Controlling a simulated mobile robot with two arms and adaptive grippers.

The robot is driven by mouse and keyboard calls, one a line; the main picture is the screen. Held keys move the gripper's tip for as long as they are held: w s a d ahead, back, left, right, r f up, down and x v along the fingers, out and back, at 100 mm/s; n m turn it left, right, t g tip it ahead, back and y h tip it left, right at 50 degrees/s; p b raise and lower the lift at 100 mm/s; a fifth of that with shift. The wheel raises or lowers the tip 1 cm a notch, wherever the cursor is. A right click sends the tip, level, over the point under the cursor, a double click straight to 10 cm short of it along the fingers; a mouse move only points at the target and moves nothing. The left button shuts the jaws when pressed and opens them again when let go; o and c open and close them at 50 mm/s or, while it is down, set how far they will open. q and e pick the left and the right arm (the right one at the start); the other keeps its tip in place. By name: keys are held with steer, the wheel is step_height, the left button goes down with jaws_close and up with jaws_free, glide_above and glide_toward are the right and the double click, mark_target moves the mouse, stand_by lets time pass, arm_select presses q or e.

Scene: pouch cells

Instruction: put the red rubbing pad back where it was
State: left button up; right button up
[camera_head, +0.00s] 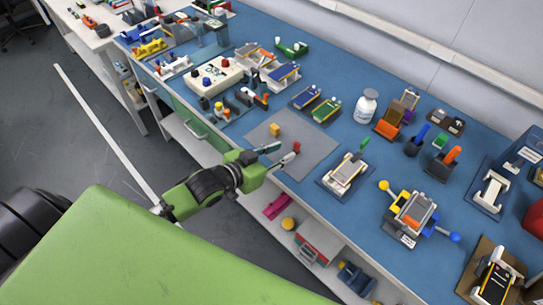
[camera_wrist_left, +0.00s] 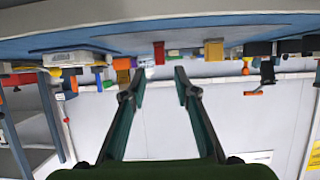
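The small red rubbing pad (camera_head: 296,147) stands on the grey mat (camera_head: 308,163) on the blue bench top. It also shows in the left wrist view (camera_wrist_left: 159,53), ahead of the gap between the fingers, with the picture upside down. My left gripper (camera_head: 280,152) is open at the mat's near edge, its fingers pointing toward the pad. In the left wrist view the gripper (camera_wrist_left: 160,73) has nothing between its fingers. I cannot tell exactly how far the pad is from the fingertips. My right gripper is not in view.
A yellow block (camera_head: 274,130) stands on the same mat. A white bottle (camera_head: 366,105) stands farther back. Shelves with items lie below the bench edge.

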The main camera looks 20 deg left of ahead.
arm_select(q)
steer(key=shift+v, duration=2.05)
steer(key=shift+w, duration=0.1)
